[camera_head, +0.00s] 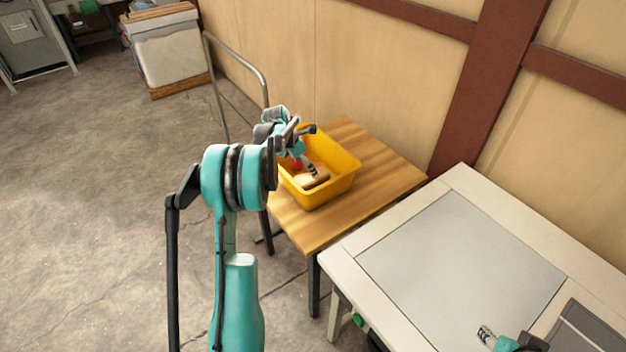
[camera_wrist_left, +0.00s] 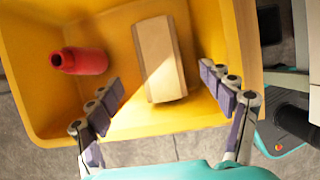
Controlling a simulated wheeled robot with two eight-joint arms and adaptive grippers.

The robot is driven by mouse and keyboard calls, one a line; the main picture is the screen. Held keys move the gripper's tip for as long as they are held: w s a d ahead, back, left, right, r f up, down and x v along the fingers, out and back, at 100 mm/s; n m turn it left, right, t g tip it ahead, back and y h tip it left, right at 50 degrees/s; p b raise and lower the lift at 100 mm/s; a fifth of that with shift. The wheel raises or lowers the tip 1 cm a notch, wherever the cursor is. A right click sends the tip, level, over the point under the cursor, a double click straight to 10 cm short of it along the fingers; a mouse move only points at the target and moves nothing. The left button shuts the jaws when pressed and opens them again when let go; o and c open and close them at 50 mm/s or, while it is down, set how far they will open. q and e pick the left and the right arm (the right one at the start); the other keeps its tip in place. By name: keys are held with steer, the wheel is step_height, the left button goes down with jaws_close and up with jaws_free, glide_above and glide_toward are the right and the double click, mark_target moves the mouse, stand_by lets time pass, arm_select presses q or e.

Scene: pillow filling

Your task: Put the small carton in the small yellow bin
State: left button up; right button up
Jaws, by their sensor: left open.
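The small yellow bin (camera_head: 340,180) stands on a wooden side table in the head view. It fills much of the left wrist view (camera_wrist_left: 110,30). The small carton (camera_wrist_left: 158,60), a tan box, lies inside the bin; it also shows in the head view (camera_head: 313,182), partly covered by my gripper. My left gripper (camera_wrist_left: 172,92) is open above the bin, its fingers spread on either side of the carton's near end and apart from it. My right gripper (camera_head: 485,334) is at the lower right of the head view, over the white table; its jaw state is unclear.
A red bottle-like object (camera_wrist_left: 78,61) lies in the bin left of the carton. The wooden table (camera_head: 375,160) has bare space around the bin. The white table (camera_head: 460,260) beside it is mostly clear. A metal rail (camera_head: 238,62) and the wall stand close behind.

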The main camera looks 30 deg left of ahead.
arm_select(q)
steer(key=s+d+r+m+y, duration=0.1)
steer(key=s+d+r+m, duration=0.55)
steer(key=d, duration=0.25)
steer(key=s+d+r+m, duration=0.5)
steer(key=d+r+m, duration=0.2)
steer(key=d, duration=0.2)
steer(key=s+d+f+m+t, duration=0.1)
steer(key=s+d+m, duration=0.4)
steer(key=s+m, duration=0.4)
steer(key=s+d+f+m+t, duration=0.1)
steer(key=s+d+m+t, duration=0.1)
steer(key=s+d+m, duration=0.4)
steer(key=s+m, duration=0.3)
steer(key=s, duration=0.1)
steer(key=shift+s+d+f+y, duration=0.25)
steer(key=shift+s+y, duration=0.05)
steer(key=shift+s, duration=0.1)
